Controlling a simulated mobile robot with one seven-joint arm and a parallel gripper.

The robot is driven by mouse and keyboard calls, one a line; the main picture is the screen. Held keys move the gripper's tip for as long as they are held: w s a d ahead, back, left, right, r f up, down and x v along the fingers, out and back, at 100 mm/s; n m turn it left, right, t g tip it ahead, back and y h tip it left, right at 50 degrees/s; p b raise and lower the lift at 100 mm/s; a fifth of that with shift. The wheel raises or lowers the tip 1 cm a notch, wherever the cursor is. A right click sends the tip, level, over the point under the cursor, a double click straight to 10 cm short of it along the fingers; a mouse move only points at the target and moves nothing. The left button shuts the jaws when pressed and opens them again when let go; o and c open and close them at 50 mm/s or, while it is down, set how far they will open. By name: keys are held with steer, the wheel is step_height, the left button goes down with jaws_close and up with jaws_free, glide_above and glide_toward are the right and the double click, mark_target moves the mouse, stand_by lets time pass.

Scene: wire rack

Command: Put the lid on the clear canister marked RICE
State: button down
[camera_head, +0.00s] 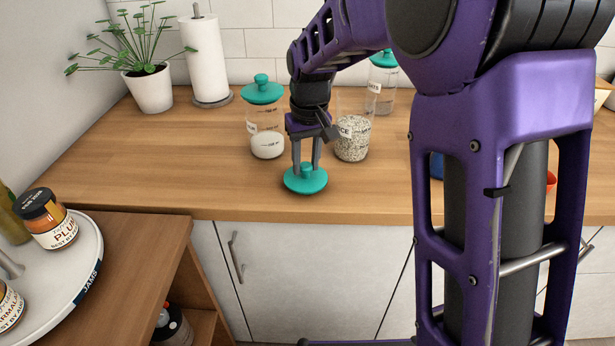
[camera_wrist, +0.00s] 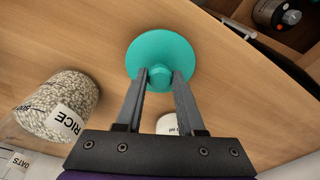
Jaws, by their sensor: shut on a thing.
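The teal lid (camera_head: 307,183) is at the front of the wooden counter, with my gripper (camera_head: 306,168) shut on its knob from above. It also shows in the wrist view (camera_wrist: 161,52), with the knob between my fingertips (camera_wrist: 161,77). I cannot tell whether the lid touches the counter. The clear canister marked RICE (camera_head: 352,138) stands behind and to the right of the lid, partly filled with speckled grains. In the wrist view the RICE canister (camera_wrist: 62,100) is at the left, its label readable. My arm hides part of it in the head view.
A lidded canister of white contents (camera_head: 266,140) stands left of my gripper. Another teal-lidded canister (camera_head: 381,85) stands behind the RICE one. A paper towel roll (camera_head: 205,60) and potted plant (camera_head: 150,88) are at the back left. The counter's left part is clear.

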mark_target(306, 165)
steer(key=shift+r, duration=0.25)
stand_by(0.4)
steer(key=shift+r+p, duration=0.75)
steer(key=shift+p, duration=0.1)
steer(key=shift+r, duration=0.1)
steer(key=shift+r+p, duration=2.1)
steer(key=shift+r, duration=0.4)
